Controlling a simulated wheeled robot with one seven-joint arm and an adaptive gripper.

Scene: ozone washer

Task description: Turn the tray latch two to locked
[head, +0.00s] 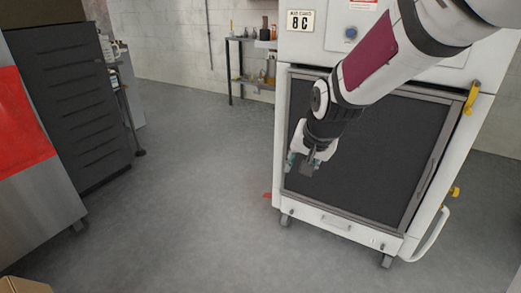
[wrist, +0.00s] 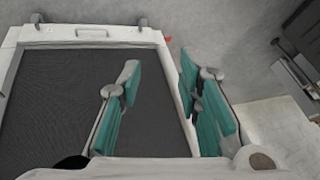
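The white washer cabinet (head: 287,110) has a dark front panel (head: 375,150) in a grey frame. A yellow latch (head: 471,98) is on its upper right edge and a second yellow piece (head: 454,192) is lower on the right side. A small red piece (head: 267,196) sticks out at the lower left; it also shows in the wrist view (wrist: 166,40). I cannot tell which is tray latch two. My gripper (head: 301,163) is open and empty before the panel's left side. In the wrist view, its teal-padded fingers (wrist: 160,100) are apart, with the cabinet's edge between them in the picture.
A white drawer front (head: 340,222) with a handle runs along the cabinet bottom, above casters. A white curved handle (head: 432,237) stands out at the lower right. A dark cabinet (head: 70,100) and a shelf (head: 250,62) stand left and behind. The floor between is clear.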

